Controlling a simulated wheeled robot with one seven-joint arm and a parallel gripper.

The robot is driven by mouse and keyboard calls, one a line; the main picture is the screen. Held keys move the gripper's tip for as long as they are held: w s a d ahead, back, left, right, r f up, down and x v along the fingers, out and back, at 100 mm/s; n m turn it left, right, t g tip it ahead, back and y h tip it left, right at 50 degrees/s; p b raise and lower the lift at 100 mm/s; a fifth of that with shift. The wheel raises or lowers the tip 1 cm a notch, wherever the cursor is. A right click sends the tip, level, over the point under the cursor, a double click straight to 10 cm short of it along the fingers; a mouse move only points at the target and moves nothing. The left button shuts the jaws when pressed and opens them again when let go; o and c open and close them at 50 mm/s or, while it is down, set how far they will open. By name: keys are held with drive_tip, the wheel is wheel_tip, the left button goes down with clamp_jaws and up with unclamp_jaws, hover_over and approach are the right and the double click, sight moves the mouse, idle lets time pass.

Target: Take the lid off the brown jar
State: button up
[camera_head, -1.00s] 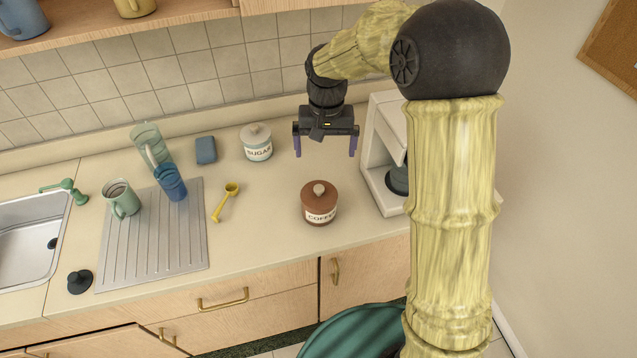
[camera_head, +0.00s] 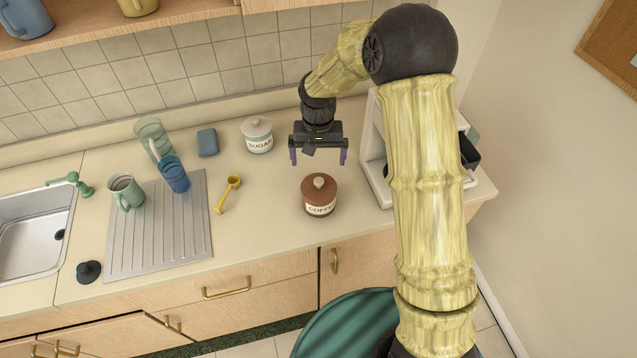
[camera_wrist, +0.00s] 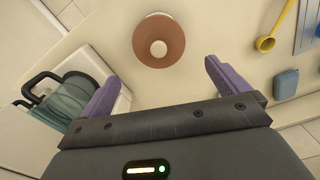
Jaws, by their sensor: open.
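The brown jar (camera_head: 319,207) labelled COFFEE stands upright on the counter. Its brown lid (camera_head: 319,188) with a pale round knob sits on it. In the wrist view the lid (camera_wrist: 158,42) shows from above, ahead of the fingers and roughly between their lines. My gripper (camera_head: 318,161) is open and empty, above the counter and slightly behind the jar, apart from it. Its purple fingers also show in the wrist view (camera_wrist: 160,92). The jar's far side is hidden in the head view.
A white SUGAR jar (camera_head: 257,135) stands behind left. A white coffee machine (camera_head: 372,150) is close on the right, partly behind my arm. A yellow scoop (camera_head: 228,194), blue sponge (camera_head: 207,142), blue cup (camera_head: 173,175) and drainboard (camera_head: 150,240) lie left. Counter around the jar's left is clear.

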drive_tip(key=p, duration=0.1)
hover_over(319, 179)
drive_tip(key=shift+s+a+f, duration=0.1)
drive_tip(key=shift+f, duration=1.1)
drive_tip(key=shift+s+a+f, duration=0.1)
drive_tip(key=shift+f, duration=1.05)
drive_tip(key=shift+d+f+p, duration=0.1)
drive_tip(key=shift+p, duration=0.2)
drive_tip(key=shift+f+p, duration=0.65)
drive_tip(key=shift+w+f+p, duration=0.1)
drive_tip(key=shift+f+p, duration=0.65)
drive_tip(key=shift+f, duration=1.1)
drive_tip(key=c, duration=0.6)
